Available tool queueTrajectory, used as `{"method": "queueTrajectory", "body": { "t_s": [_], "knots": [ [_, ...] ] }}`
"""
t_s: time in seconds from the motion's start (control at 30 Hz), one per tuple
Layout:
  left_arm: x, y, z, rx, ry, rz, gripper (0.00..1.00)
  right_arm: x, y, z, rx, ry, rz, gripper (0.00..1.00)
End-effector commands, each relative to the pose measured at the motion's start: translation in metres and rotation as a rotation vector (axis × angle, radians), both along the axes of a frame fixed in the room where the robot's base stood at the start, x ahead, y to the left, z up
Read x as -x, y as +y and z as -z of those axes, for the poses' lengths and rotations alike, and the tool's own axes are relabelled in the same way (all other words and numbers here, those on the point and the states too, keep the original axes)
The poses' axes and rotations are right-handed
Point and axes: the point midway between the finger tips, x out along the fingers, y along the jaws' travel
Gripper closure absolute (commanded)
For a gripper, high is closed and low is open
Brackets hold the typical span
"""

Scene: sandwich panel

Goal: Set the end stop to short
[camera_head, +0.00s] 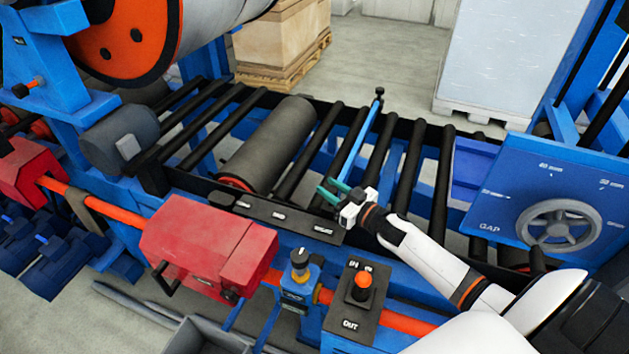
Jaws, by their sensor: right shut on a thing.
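The end stop looks to be the thin blue bar (361,135) lying across the roller conveyor, with a black knob at its far end. Its near end runs down to my right gripper (332,191), whose green fingertips are shut on it at the near side rail. The fingers hide that near end. A dark plate (290,218) with several small white labels lies along the near rail, just left of and below the gripper. The labels are too small to read. The bar stands near the plate's right end. My left gripper is out of view.
A large grey roller (268,145) lies left of the bar. A red housing (207,243), a black knob (299,260) and an IN/OUT box with an orange-red knob (362,285) stand in front. A blue GAP panel with a handwheel (558,222) stands to the right.

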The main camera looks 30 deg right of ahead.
Motion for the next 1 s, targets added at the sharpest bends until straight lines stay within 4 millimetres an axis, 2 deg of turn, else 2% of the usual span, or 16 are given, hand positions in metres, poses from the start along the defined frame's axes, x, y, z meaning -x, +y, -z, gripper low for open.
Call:
{"method": "queueTrajectory", "body": {
  "t_s": [0.4,0.43,0.57,0.87,1.0],
  "knots": [
    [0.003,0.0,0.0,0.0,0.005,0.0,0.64,0.005,-0.005,0.003,0.003,0.006,0.004,1.0],
    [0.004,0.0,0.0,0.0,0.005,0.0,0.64,0.005,-0.005,0.003,0.003,0.006,0.004,0.67],
    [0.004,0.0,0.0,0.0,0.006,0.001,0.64,0.005,-0.004,0.003,0.002,0.005,0.003,0.48],
    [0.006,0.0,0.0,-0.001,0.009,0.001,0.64,0.005,-0.004,0.001,0.001,0.002,0.001,0.48],
    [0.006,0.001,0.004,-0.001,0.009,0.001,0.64,0.017,-0.007,0.003,0.0,0.003,0.001,0.48]
  ]
}}
